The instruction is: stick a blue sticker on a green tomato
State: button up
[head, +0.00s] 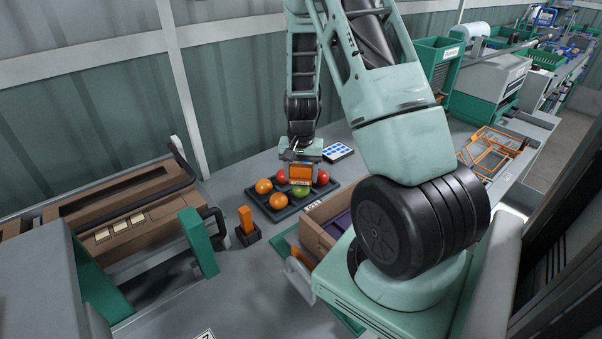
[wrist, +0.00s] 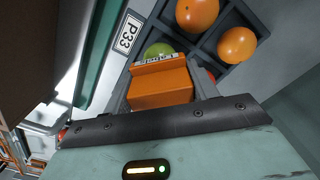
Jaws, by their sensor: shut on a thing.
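My gripper (head: 301,164) is shut on an orange block-like tool (wrist: 160,85) and holds it over the dark tomato tray (head: 334,189). The tool also shows in the head view (head: 300,174). A green tomato (head: 300,191) sits in the tray at the near side, just below the tool. In the wrist view the green tomato (wrist: 155,50) is partly hidden behind the tool. I cannot tell whether they touch. A white sheet with blue stickers (head: 337,152) lies behind the tray. No blue sticker shows on the visible part of the green tomato.
Orange tomatoes (head: 263,186) and red tomatoes (head: 322,177) share the tray. A black stand with an orange upright piece (head: 246,218) stands left of the tray. A brown open box (head: 316,236) is close on the near right. A label reading P33 (wrist: 128,33) is beside the tray.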

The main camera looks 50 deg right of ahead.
jog(key=shift+f+b, duration=0.3)
jog(key=shift+f, duration=0.2)
dwell(1.2)
notch_tip(320, 180, up, 7)
jog(key=p, duration=0.6)
